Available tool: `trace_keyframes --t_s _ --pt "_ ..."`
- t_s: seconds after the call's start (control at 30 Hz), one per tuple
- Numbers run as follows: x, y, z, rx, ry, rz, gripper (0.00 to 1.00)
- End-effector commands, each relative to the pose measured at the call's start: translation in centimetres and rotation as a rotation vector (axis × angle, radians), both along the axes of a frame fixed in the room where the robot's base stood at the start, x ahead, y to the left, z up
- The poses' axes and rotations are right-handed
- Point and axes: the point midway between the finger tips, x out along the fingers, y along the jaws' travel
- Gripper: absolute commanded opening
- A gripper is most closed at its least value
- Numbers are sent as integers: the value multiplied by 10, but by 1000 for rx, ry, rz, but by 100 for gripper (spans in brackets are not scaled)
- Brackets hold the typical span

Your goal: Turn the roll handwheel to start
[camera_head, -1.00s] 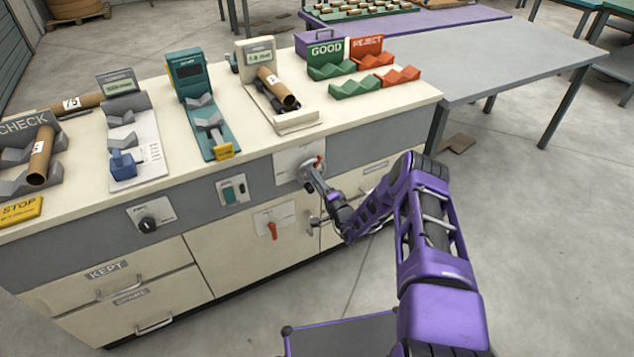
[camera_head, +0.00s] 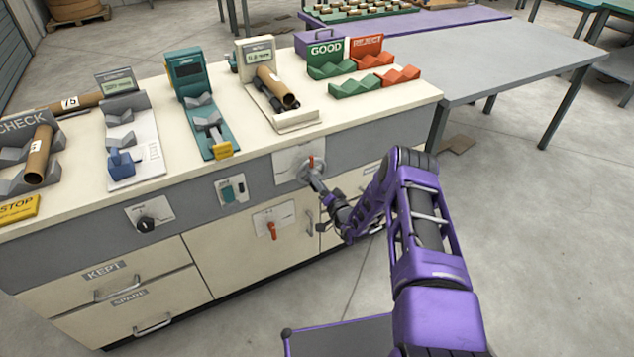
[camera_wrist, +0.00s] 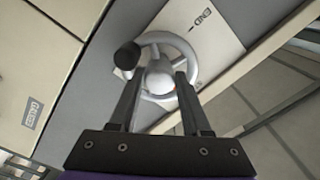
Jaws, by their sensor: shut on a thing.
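The roll handwheel is a pale wheel on a white plate (camera_head: 288,160) on the front panel of the cream workbench, with a red mark (camera_head: 311,161) at its top. In the wrist view the handwheel (camera_wrist: 150,42) shows its round rim, domed hub and a black knob (camera_wrist: 127,56) at the left. My gripper (camera_wrist: 158,82) has one finger on each side of the hub and is shut on the handwheel. It reaches the wheel from the lower right in the head view (camera_head: 314,182), where it hides part of the rim. The plate carries the word END.
Below the wheel is a panel with a red lever (camera_head: 272,230). A green switch box (camera_head: 230,189) and a black dial (camera_head: 147,224) sit left. On top stand a winder with a cardboard tube (camera_head: 277,87) and GOOD and REJECT racks (camera_head: 327,62).

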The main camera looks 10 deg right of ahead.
Motion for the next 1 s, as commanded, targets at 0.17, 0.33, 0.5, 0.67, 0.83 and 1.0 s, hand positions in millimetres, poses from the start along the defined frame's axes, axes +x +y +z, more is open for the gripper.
trace_keyframes --t_s 0.17,0.33,0.5,0.67,0.83,1.0 --pt "1 1 2 -4 -4 1 0" --pt "1 0 2 -4 -4 2 49" --pt "1 0 1 -3 -3 1 78" --pt "0 0 0 -3 -1 1 78" --pt "-2 -1 0 -2 0 1 78" --pt "-22 -8 1 -2 3 1 78"
